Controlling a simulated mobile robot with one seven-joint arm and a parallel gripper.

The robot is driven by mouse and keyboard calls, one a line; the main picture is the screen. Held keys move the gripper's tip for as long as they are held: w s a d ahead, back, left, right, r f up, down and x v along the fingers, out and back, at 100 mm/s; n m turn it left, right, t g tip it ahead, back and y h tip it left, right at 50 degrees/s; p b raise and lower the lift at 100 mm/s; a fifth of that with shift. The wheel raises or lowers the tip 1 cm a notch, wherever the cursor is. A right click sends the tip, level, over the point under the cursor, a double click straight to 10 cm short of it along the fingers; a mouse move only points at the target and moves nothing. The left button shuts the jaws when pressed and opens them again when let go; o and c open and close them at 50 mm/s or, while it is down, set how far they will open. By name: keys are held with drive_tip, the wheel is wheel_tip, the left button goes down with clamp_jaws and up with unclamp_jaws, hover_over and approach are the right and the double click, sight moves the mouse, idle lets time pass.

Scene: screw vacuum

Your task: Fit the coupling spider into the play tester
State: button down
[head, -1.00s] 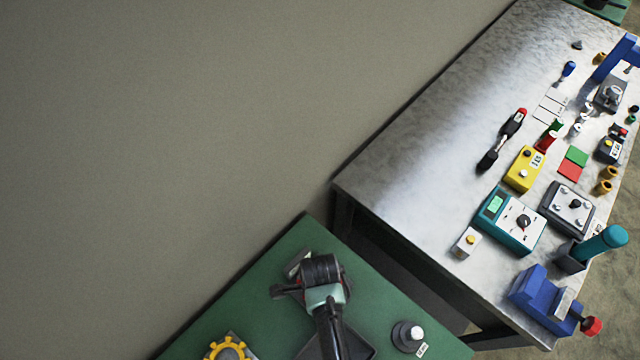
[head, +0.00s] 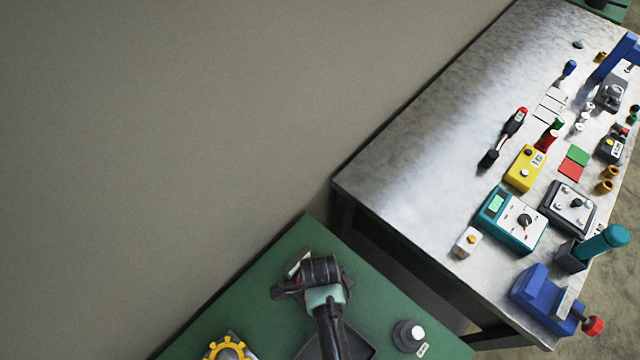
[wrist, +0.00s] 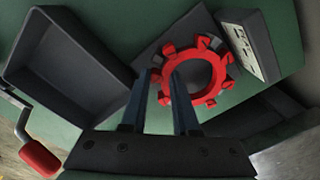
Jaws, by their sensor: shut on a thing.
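The red coupling spider (wrist: 222,75), a ring with several outward lobes, shows in the wrist view. My gripper (wrist: 160,80) is shut on its near-left edge, with a finger on each side of a red lobe. Grey parts show between some lobes, over a flat dark grey plate (wrist: 172,38). I cannot tell whether this plate belongs to the play tester, or whether the spider touches it. In the head view my gripper (head: 320,270) is over the green table, and its wrist hides most of the spider.
A dark open tray (wrist: 65,70) lies left of the spider, and a labelled grey box (wrist: 245,45) stands close on its right. A red-handled crank (wrist: 38,158) is at lower left. A yellow toothed ring (head: 228,349) and grey knob (head: 408,335) flank my arm. The metal bench (head: 420,170) holds many tools.

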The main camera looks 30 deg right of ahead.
drive_tip(key=shift+f+b, duration=0.5)
drive_tip(key=shift+f, duration=0.25)
drive_tip(key=c, duration=0.6)
unclamp_jaws()
wheel_tip(320, 180, up, 13)
idle(0.8)
